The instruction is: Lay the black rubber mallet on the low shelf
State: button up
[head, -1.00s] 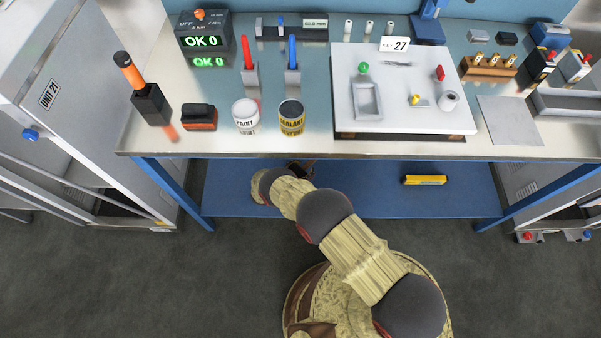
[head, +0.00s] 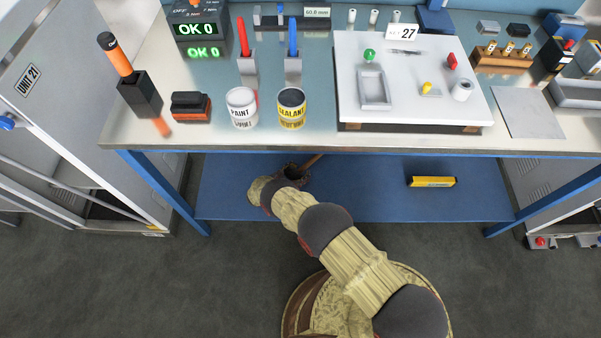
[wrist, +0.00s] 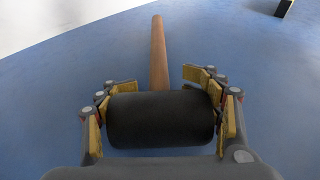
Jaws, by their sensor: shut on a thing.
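The black rubber mallet shows large in the wrist view: its black cylindrical head (wrist: 160,119) lies crosswise between the fingers of my gripper (wrist: 160,84). Its brown wooden handle (wrist: 158,55) points away from me. In the head view my gripper (head: 293,172) is under the bench top, over the blue low shelf (head: 365,190). Part of the handle (head: 313,161) shows beyond it, and the bench edge and my arm hide the rest. The shelf surface (wrist: 55,95) fills the wrist view below the mallet. I cannot tell whether the mallet touches it.
A yellow box-like item (head: 432,182) lies on the right of the low shelf. The shelf between it and my gripper is bare. The bench top (head: 210,139) overhangs the shelf, with cans, tools and a white board on it. A grey cabinet (head: 60,100) stands at left.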

jog(key=shift+w+a, duration=0.1)
jog(key=shift+w, duration=0.05)
jog(key=shift+f, duration=0.15)
jog(key=o, duration=1.7)
jog(key=shift+o, duration=0.2)
jog(key=shift+r, duration=0.2)
jog(key=p+v, duration=0.3)
jog(key=v, duration=0.9)
